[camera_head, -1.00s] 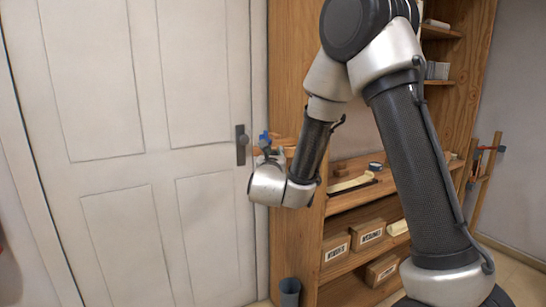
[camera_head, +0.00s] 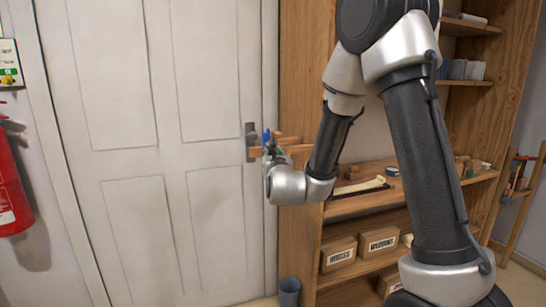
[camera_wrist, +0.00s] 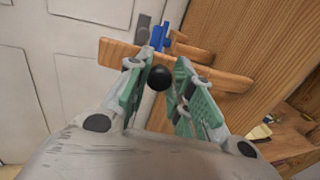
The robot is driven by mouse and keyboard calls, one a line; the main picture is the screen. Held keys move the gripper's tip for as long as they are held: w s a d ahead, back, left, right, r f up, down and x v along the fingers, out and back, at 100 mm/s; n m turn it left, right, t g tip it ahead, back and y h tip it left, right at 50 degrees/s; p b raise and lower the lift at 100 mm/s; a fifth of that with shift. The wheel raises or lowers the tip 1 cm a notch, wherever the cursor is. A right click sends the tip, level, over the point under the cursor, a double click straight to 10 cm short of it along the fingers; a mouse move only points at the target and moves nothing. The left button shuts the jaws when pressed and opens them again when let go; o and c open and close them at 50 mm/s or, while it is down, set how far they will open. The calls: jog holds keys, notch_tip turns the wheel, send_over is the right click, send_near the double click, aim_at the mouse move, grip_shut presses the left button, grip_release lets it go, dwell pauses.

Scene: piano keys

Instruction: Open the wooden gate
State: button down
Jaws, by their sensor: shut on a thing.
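The wooden gate (camera_head: 293,150) shows as short wooden slats reaching from the cabinet side across the edge of the white door, near its handle. In the wrist view its long front slat (camera_wrist: 225,78) passes beyond my fingers, with a blue part (camera_wrist: 160,38) above it. My gripper (camera_wrist: 165,80) has its green-padded fingers on either side of a round black knob (camera_wrist: 159,77), shut on it. In the head view my gripper (camera_head: 271,152) is at the slats, its fingertips small and partly hidden. How the knob joins the gate cannot be seen clearly.
A white panelled door (camera_head: 130,170) with a dark handle plate (camera_head: 250,132) stands behind and left. A wooden shelf unit (camera_head: 300,230) with labelled boxes stands right. A grey bin (camera_head: 289,290) is on the floor. A red fire extinguisher (camera_head: 12,190) hangs far left.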

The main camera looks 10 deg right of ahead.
jog(key=shift+r, duration=0.1)
jog(key=c, duration=1.2)
grip_release()
jog(key=shift+c, duration=0.2)
notch_tip(320, 180, up, 10)
